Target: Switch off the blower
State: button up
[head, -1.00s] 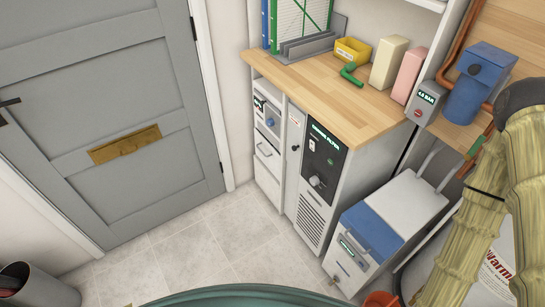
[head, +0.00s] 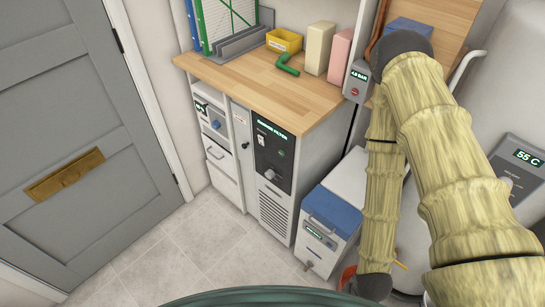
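I cannot tell for certain which thing is the blower. A white cabinet (head: 305,160) under the wooden counter has a black control panel (head: 275,150) with a lit green label ending in "FILTER". The panel carries a small light switch (head: 261,140) and a grey knob (head: 268,176). A slotted vent grille (head: 274,216) is below it. My yellowish arm crosses the right side of the view, to the right of this cabinet. My gripper is not in view.
A white and blue box unit (head: 331,215) stands on the floor right of the cabinet. A grey box reading "4.8 BAR" (head: 357,80) hangs by the counter (head: 240,85). The tiled floor (head: 185,250) before the cabinets is clear.

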aim_at(261, 141)
jog(key=z, duration=1.4)
jog(key=k, duration=0.85)
jog(key=u, duration=1.75)
